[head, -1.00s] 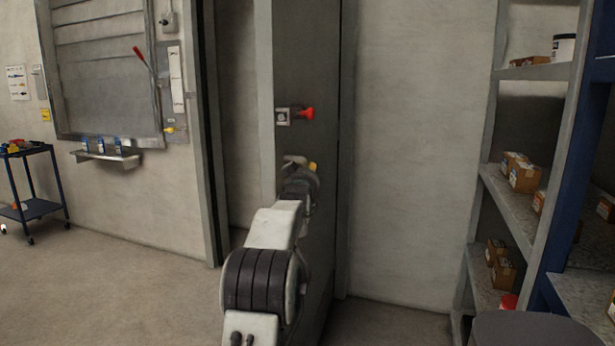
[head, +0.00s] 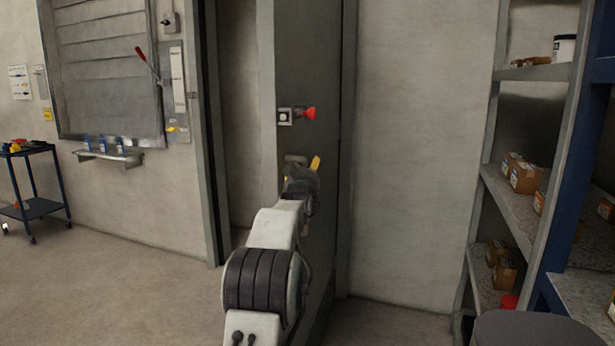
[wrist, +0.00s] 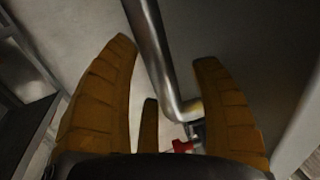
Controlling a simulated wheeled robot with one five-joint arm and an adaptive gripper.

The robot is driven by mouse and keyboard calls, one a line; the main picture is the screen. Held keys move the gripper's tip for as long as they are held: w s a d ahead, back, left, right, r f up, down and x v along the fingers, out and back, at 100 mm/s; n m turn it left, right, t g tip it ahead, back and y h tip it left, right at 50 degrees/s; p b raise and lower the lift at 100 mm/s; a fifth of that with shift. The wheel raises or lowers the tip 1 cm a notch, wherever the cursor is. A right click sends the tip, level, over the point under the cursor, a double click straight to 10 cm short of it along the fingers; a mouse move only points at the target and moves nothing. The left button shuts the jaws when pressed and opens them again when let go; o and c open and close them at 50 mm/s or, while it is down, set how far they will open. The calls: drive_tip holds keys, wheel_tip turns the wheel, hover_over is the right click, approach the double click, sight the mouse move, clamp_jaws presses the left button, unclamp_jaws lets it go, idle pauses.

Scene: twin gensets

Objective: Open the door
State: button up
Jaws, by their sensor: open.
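The door (head: 312,65) is a tall dark grey leaf in the middle of the head view. It stands partly open, with a gap on its left. A red-knobbed latch (head: 307,114) sits on its face. My gripper (head: 303,165) is in front of the door below the latch, and its far side is partly hidden by my arm. In the wrist view, my gripper (wrist: 165,85) is open, with its orange-brown fingers spread apart. A bent metal handle bar (wrist: 155,50) runs between the fingers, without visible gripping. A red part (wrist: 182,146) shows below the bend.
A shelf rack (head: 510,170) with boxes stands at the right. A blue cart (head: 33,208) stands at the far left, near a wall panel with a small ledge (head: 105,157). The floor (head: 110,270) left of my arm is clear.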

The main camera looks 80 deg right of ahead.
drive_tip(key=shift+a, duration=0.1)
drive_tip(key=s+a, duration=0.1)
drive_tip(key=a, duration=1)
drive_tip(key=shift+s+a, duration=0.2)
drive_tip(key=shift+a, duration=0.15)
idle(0.6)
